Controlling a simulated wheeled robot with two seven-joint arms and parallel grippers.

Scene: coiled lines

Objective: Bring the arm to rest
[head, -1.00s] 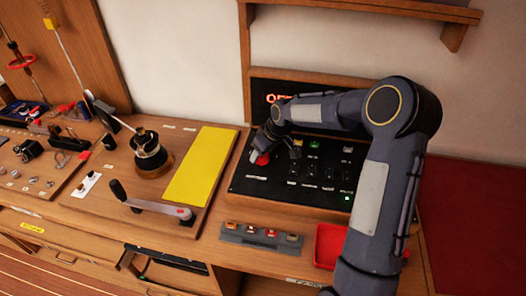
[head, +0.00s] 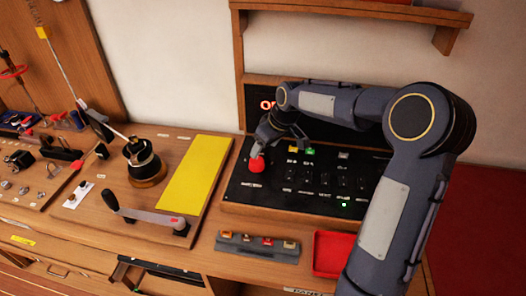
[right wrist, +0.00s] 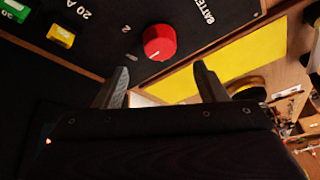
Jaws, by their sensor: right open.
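My right arm reaches in from the right in the head view. Its gripper (head: 282,132) hangs just above and behind the red knob (head: 257,164) on the black switch panel (head: 300,205). In the right wrist view the two fingers of the gripper (right wrist: 160,88) are spread apart with nothing between them. The red knob (right wrist: 159,42) is beyond the fingertips there, apart from them, beside the panel lettering. My left gripper is not in view.
A yellow mat (head: 197,175), a lever (head: 150,217) and a black-and-brass device (head: 145,162) are left of the panel. A red tray (head: 329,254) and a grey strip of small blocks (head: 257,247) lie in front. A wooden shelf (head: 370,13) overhangs behind.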

